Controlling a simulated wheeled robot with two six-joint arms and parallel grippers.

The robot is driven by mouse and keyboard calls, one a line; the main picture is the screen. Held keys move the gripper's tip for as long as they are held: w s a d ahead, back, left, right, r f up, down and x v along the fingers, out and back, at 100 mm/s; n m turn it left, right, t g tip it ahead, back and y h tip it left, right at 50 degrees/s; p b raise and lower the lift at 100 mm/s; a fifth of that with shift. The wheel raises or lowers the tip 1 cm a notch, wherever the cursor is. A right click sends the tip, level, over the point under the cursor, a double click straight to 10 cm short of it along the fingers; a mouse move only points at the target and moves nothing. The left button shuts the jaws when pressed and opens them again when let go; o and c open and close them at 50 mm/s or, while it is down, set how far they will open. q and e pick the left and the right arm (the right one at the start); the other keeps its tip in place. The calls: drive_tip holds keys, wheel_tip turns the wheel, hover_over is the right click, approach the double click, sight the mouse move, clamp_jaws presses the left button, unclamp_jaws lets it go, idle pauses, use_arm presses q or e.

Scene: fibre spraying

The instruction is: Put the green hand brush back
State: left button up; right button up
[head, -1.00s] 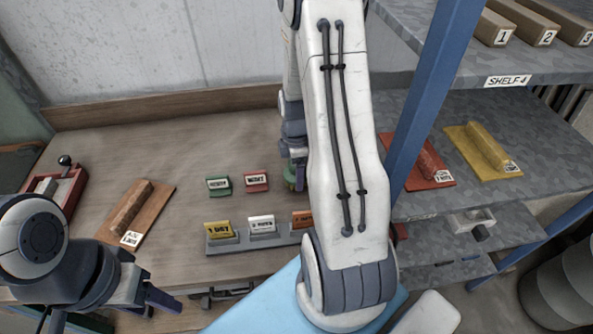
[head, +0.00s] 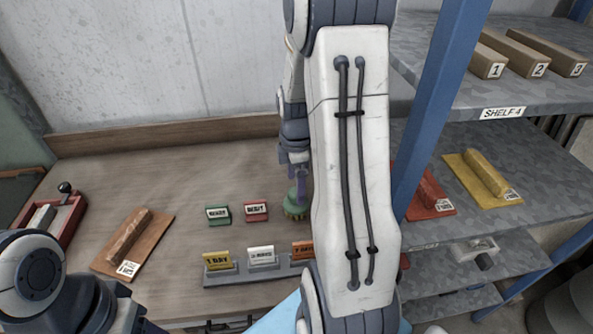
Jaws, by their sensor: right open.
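The green hand brush (head: 294,207) stands upright on the wooden bench, bristles down, right of the small green and red signs. My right arm covers part of the view beside it. My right gripper (head: 299,182) points down directly over the brush, fingers open at its top; I cannot tell whether they touch it. My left gripper (head: 140,322) is at the lower left, cut by the bottom edge, and its jaw opening cannot be made out.
A holder (head: 260,273) with several coloured day signs lies in front of the brush. A brown block on a board (head: 130,243) and a red box (head: 50,222) are at left. A blue post (head: 437,110) and grey shelves with blocks stand close at right.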

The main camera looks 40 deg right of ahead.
drive_tip(key=shift+r, duration=2.25)
drive_tip(key=s+a+r+m, duration=0.1)
drive_tip(key=a+r, duration=0.1)
drive_tip(key=a, duration=0.8)
drive_tip(key=s+a+r+m, duration=0.1)
drive_tip(key=s+a, duration=0.1)
drive_tip(key=a, duration=0.7)
drive_tip(key=s+a+r+m+y, duration=0.1)
drive_tip(key=s+a+m, duration=0.2)
drive_tip(key=s+a, duration=0.8)
drive_tip(key=shift+s+a+m, duration=0.25)
drive_tip(key=shift+s+m, duration=0.15)
drive_tip(key=shift+s, duration=0.8)
